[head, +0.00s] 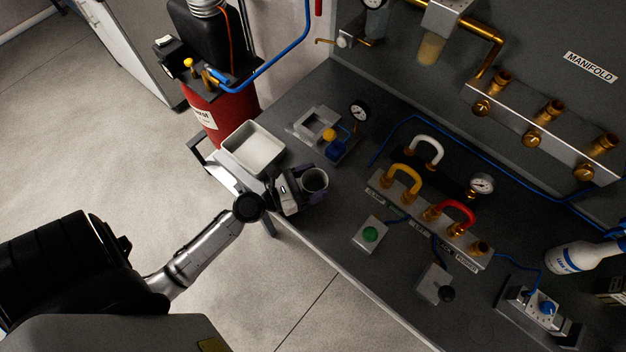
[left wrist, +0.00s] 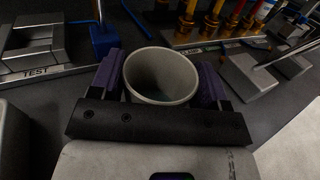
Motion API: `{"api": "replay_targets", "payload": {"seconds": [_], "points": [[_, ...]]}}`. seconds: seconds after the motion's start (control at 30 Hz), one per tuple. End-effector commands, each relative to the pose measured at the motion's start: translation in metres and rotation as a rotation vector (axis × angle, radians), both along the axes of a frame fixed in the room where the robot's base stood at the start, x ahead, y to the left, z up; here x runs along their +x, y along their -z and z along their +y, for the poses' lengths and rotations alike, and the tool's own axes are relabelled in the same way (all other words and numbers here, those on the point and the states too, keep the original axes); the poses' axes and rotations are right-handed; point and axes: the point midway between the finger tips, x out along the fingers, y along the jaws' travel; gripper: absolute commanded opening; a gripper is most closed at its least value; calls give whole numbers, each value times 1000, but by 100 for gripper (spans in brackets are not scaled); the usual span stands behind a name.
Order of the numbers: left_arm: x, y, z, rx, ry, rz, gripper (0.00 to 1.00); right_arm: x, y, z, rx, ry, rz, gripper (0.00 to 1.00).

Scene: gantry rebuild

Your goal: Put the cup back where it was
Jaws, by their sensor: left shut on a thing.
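The cup (head: 315,181) is grey and round with an open top, near the bench's left front edge in the head view. My left gripper (head: 307,187) is shut on it. In the left wrist view the cup (left wrist: 161,76) sits upright between the two purple finger pads of the left gripper (left wrist: 161,84), and its inside looks empty. I cannot tell whether its base touches the bench. My right gripper is not in either view.
A white tray (head: 236,151) lies left of the cup. Behind is a grey test fixture (head: 315,122) with a blue valve and gauge. A red cylinder (head: 213,117) stands beyond the bench.

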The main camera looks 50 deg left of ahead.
Motion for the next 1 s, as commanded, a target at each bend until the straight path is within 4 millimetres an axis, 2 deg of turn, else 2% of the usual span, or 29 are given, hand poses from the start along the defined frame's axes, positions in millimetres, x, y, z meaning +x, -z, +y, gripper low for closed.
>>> {"api": "replay_targets", "payload": {"seconds": [0.27,0.3,0.53,0.87,1.0], "points": [[0,5,0,0,0,0,47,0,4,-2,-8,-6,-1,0],[0,3,0,1,0,0,73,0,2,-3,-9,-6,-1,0],[0,3,0,0,0,0,95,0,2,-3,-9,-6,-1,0],[0,-4,0,0,0,-1,95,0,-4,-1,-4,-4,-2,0],[-19,3,6,2,0,2,95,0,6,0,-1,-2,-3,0]]}}
